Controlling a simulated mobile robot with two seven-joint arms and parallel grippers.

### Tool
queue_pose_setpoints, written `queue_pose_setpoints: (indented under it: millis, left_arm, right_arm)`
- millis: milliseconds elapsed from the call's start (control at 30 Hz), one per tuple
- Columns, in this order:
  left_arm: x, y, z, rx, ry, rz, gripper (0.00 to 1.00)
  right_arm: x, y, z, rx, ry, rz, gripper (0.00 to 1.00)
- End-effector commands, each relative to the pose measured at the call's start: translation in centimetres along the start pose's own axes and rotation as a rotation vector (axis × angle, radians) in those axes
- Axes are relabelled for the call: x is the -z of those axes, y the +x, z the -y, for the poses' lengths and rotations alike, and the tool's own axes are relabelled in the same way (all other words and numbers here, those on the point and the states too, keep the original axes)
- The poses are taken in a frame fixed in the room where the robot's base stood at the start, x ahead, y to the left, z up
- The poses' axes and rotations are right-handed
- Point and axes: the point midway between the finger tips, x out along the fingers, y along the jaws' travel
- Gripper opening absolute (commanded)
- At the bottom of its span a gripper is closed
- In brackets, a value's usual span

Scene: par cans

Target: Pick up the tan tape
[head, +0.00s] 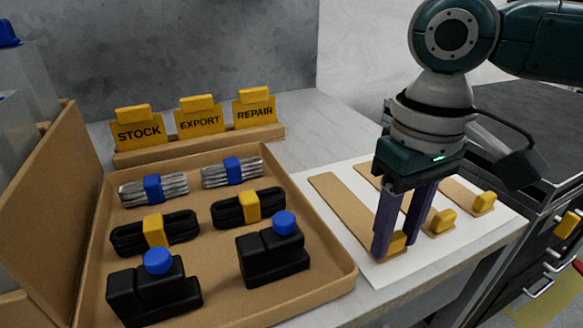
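Three flat tan strips lie on a white sheet at the right of the table, each with a yellow tab at its front end. The left tan strip (343,207) is the longest showing; I cannot tell which one is the tan tape. My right gripper (396,249) points down over the left strip's front end. Its two purple fingers are apart, with that strip's yellow tab (398,241) between their tips. The left finger hides part of the tab, and I cannot tell whether the fingers press on it. My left gripper is out of view.
An open cardboard tray (322,247) at left holds silver and black bundles and black blocks with blue knobs. Yellow STOCK, EXPORT and REPAIR cards (199,121) stand behind it. Two more yellow tabs (443,220) (482,202) sit right of my gripper. A dark cabinet stands at far right.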

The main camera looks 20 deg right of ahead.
Motion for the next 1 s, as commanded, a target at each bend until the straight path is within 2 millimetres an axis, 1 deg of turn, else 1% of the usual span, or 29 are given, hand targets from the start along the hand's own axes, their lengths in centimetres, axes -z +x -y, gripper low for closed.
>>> queue_pose_setpoints:
  millis: [33,333,667,767,833,967,1000]
  left_arm:
    - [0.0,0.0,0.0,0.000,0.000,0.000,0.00]
    - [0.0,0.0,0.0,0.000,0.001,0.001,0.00]
    - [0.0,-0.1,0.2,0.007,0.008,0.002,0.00]
    - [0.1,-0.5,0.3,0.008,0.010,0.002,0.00]
    - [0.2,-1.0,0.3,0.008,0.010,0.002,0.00]
    - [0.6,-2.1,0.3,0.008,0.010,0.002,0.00]
    - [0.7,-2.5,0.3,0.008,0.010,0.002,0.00]
  right_arm:
    - [0.0,0.0,0.0,0.000,0.000,0.000,0.34]
    - [0.0,0.0,0.0,0.000,0.000,0.000,0.00]
    - [0.0,-0.3,0.0,0.000,0.000,-0.001,0.00]
    - [0.1,-1.4,0.0,0.000,0.000,-0.002,0.00]
    - [0.1,-2.8,0.0,0.000,0.000,-0.004,0.00]
    - [0.1,-6.5,0.0,0.000,-0.001,-0.006,0.00]
    - [0.2,-7.8,0.0,0.001,-0.001,-0.006,0.00]
